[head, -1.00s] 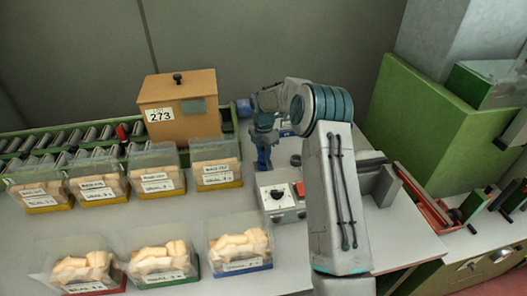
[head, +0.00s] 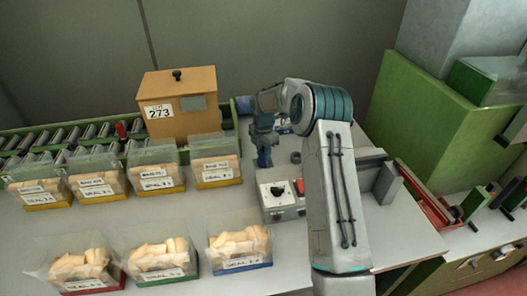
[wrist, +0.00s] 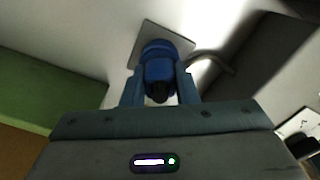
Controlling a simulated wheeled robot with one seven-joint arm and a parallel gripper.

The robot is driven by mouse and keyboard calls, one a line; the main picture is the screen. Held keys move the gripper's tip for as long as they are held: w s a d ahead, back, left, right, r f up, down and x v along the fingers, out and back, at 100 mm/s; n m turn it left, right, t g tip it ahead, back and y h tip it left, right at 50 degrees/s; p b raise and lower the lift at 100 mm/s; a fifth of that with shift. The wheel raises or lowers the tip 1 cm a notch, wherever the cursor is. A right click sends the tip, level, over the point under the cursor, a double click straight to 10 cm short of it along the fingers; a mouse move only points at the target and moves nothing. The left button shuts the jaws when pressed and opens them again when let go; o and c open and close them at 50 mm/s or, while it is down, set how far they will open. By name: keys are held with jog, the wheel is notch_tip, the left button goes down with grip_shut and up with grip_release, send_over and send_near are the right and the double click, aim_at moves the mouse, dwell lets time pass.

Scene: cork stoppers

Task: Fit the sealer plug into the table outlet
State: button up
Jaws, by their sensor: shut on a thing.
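In the wrist view, my gripper (wrist: 158,97) is shut on a blue plug (wrist: 160,68) with a dark rear end. Beyond the plug is a square grey plate (wrist: 180,34), which looks like the table outlet. The plug overlaps the plate and hides its middle, so I cannot tell whether they touch or how deep the plug sits. A grey cable (wrist: 212,58) curves away to the right. In the head view, my gripper (head: 264,160) points down near the table's back edge; the outlet is hidden there.
A box with a red switch (head: 282,200) stands in front of my gripper. Bins of corks, such as one (head: 215,172), stand to the left. A wooden box (head: 180,103) and roller conveyor (head: 90,140) are behind. A dark ring (head: 295,158) lies right of the gripper.

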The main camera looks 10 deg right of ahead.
jog(key=o, duration=1.1)
jog(key=shift+r, duration=0.1)
notch_tip(320, 180, up, 14)
jog(key=shift+f+b, duration=0.1)
jog(key=shift+b, duration=0.35)
